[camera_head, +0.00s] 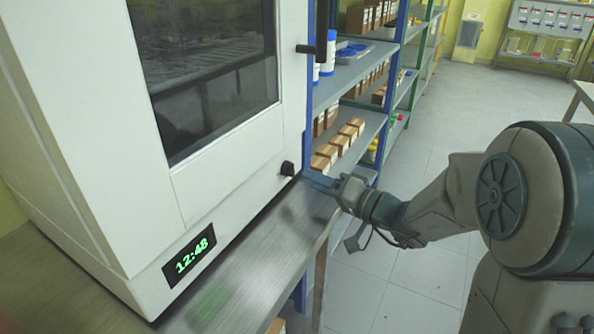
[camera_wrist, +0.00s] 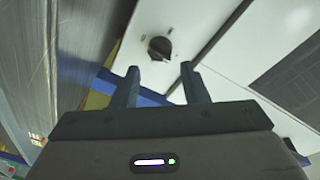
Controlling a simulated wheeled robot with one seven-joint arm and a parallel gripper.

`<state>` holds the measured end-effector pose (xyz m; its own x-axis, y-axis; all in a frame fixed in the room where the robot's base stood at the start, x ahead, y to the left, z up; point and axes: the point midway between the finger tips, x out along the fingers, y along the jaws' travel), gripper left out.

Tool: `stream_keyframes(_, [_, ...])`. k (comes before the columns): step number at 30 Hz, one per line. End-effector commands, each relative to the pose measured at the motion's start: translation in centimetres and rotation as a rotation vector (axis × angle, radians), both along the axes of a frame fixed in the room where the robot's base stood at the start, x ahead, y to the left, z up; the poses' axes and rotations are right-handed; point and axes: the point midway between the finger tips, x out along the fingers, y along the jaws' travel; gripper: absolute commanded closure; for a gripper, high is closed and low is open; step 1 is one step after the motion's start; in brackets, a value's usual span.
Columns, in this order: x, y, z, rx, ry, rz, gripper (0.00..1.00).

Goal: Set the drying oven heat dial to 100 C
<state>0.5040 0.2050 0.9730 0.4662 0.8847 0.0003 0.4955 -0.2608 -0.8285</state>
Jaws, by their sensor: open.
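The drying oven (camera_head: 225,165) is a large white cabinet with a dark window, standing on a metal bench at the left of the head view. Its heat dial (camera_head: 287,168) is a small black knob low on the right of the front. In the wrist view the dial (camera_wrist: 160,48) shows as a round black knob with small marks around it, too small to read. My gripper (camera_head: 325,183) is just right of the dial. In the wrist view my gripper (camera_wrist: 160,82) is open and empty, its two fingers pointing toward the dial but apart from it.
A green digital display (camera_head: 189,260) on the oven reads 12:48. A black door handle (camera_head: 318,40) sticks out above the dial. A blue-framed shelf (camera_head: 355,70) with boxes stands close behind my gripper. The metal bench (camera_head: 255,265) is clear before the oven.

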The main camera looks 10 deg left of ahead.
Motion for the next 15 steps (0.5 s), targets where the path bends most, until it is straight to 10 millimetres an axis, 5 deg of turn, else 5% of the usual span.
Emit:
stream_keyframes(6, [1.8, 3.6, 0.0, -0.002, 0.001, 0.003, 0.60])
stream_keyframes(15, [2.7, 5.2, 0.0, -0.001, 0.001, 0.000, 0.60])
